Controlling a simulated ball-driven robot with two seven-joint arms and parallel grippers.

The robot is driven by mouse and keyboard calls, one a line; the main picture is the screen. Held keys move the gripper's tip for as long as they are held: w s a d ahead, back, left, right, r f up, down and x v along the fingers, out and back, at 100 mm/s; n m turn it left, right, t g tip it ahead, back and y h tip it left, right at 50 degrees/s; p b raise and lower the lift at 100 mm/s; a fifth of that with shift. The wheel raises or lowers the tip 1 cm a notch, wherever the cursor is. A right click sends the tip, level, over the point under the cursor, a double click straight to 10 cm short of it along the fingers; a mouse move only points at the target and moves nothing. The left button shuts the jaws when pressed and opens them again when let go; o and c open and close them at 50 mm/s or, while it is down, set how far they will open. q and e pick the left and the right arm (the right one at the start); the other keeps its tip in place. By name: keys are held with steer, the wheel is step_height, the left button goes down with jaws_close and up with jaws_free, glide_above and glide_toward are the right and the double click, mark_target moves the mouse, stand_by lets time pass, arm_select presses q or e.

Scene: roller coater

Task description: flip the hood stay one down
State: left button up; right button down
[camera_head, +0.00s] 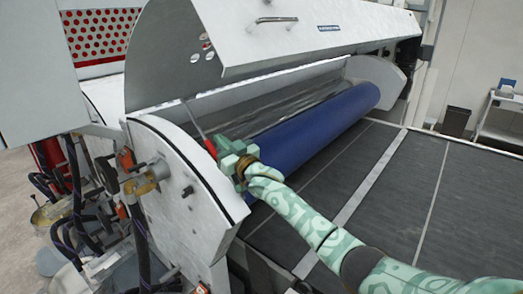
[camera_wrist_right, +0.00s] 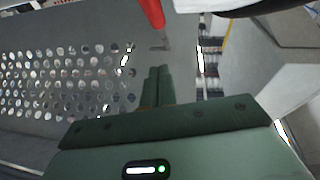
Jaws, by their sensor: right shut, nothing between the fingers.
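The hood stay (camera_head: 195,122) is a thin metal rod with a red grip, slanting between the raised hood and the near end plate in the head view. Its red grip (camera_wrist_right: 152,12) and a short bit of rod show at the top of the right wrist view. My right gripper (camera_head: 221,144) is just right of the red grip in the head view. In the wrist view its two green fingers (camera_wrist_right: 159,72) are together and empty, with the stay beyond their tips. The white hood (camera_head: 300,45) is raised. My left gripper is not in view.
The blue roller (camera_head: 320,125) runs away behind my right gripper. The white end plate (camera_head: 180,180) stands at its near end, with hoses and fittings at left. A dark conveyor belt (camera_head: 400,175) lies at right. A perforated grey panel (camera_wrist_right: 70,75) shows in the wrist view.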

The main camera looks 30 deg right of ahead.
mark_target(208, 142)
steer(key=w, duration=0.1)
steer(key=w+a+f+g+p, duration=0.1)
steer(key=w, duration=0.1)
steer(key=w+f+g+p, duration=0.1)
steer(key=shift+w+a+h, duration=0.15)
steer(key=shift+h, duration=0.15)
steer(key=shift+w+a+f+g, duration=0.1)
steer(key=shift+w+g, duration=0.05)
steer(key=shift+g, duration=0.15)
steer(key=shift+f+n, duration=0.1)
steer(key=shift+n, duration=0.2)
steer(key=shift+a+p, duration=0.15)
steer(key=shift+p, duration=0.2)
steer(key=shift+w+f, duration=0.15)
